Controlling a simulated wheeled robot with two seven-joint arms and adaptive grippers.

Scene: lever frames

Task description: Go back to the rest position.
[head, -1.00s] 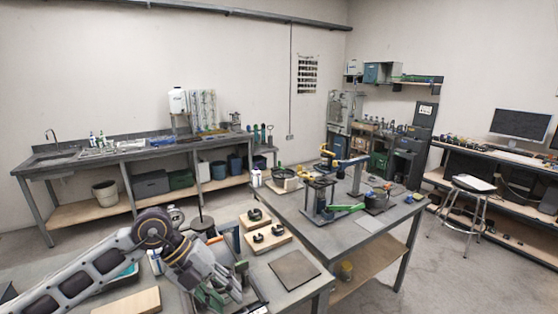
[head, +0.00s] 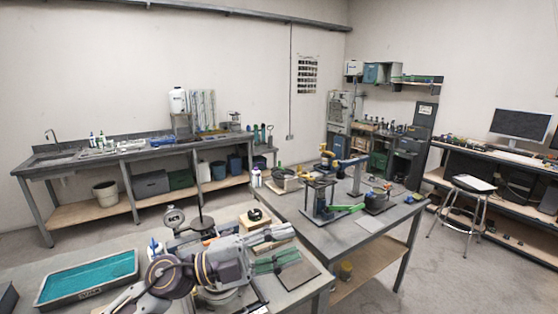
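My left arm (head: 200,268) comes in low from the left and reaches across the near bench. My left gripper (head: 288,245) points right, above the near bench's right part. Its fingers look spread apart, with a grey one above and a green-marked part below, and I see nothing held between them. The gripper partly hides the wooden blocks and the grey square plate (head: 303,274) behind it. My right gripper is not in view.
A tray of teal material (head: 88,277) lies on the near bench at left. A round dial gauge (head: 174,219) stands behind my arm. A wooden block with a black part (head: 256,218) lies beyond the gripper.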

